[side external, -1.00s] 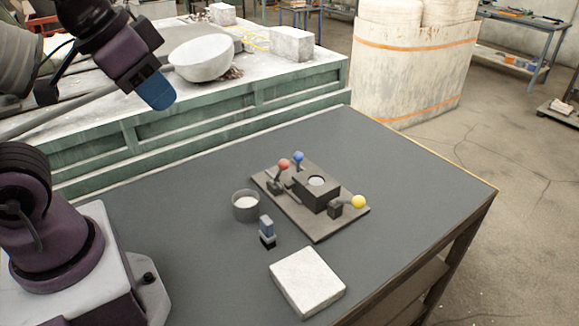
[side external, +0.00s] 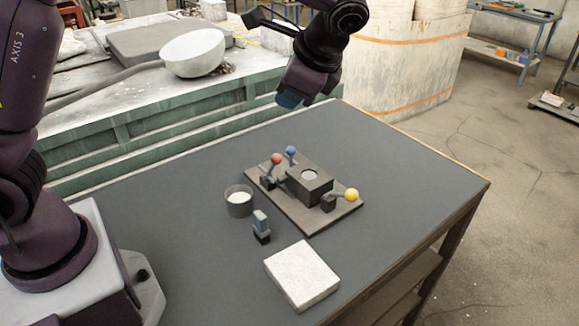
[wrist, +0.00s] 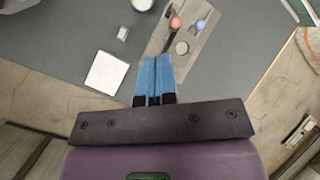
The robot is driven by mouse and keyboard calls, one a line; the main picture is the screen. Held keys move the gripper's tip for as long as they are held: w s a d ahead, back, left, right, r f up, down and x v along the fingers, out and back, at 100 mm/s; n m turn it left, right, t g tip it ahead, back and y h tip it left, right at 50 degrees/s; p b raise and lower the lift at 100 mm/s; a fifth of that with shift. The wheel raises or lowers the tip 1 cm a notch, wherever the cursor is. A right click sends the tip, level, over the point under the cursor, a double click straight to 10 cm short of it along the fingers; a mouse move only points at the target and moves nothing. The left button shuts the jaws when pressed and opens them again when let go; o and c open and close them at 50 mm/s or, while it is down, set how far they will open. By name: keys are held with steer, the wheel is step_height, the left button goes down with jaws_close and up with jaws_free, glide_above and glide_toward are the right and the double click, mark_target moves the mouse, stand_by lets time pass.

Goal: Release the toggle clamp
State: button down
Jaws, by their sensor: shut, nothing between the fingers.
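A dark base plate (side external: 309,226) lies on the table and carries a block (side external: 309,187) with a pale round top. Around the block stand small levers with a red ball (side external: 276,159), a blue ball (side external: 291,151) and a yellow ball (side external: 351,195). The red and blue levers are raised; the yellow one leans out low to the right. My gripper (side external: 289,101) is high beyond the plate, apart from everything, its blue fingers shut and empty. In the wrist view my fingers (wrist: 155,62) point toward the plate (wrist: 195,48); the yellow ball is not visible there.
A grey cup with white contents (side external: 238,202) stands left of the plate. A small blue-grey block piece (side external: 261,226) stands near it. A white slab (side external: 301,275) lies in front. The table (side external: 180,225) is clear at the left and right. A green bench (side external: 170,145) stands behind.

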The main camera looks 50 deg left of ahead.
steer(key=w+d+f+m+y, duration=0.3)
steer(key=f, duration=0.6)
steer(key=w+d+f+m+y, duration=0.3)
steer(key=d+f+y, duration=0.1)
steer(key=f, duration=0.4)
steer(key=shift+d+f, duration=0.2)
steer(key=shift+f, duration=0.15)
steer(key=shift+a, duration=0.1)
glide_toward(272, 166)
steer(key=f, duration=0.2)
steer(key=a+f, duration=0.1)
steer(key=shift+w, duration=0.35)
steer(key=shift+s+a+r, duration=0.15)
steer(key=shift+a+r, duration=0.25)
steer(key=shift+a, duration=0.35)
steer(key=shift+s+a+r, duration=0.1)
steer(key=shift+a+r, duration=0.3)
steer(key=shift+a, duration=0.4)
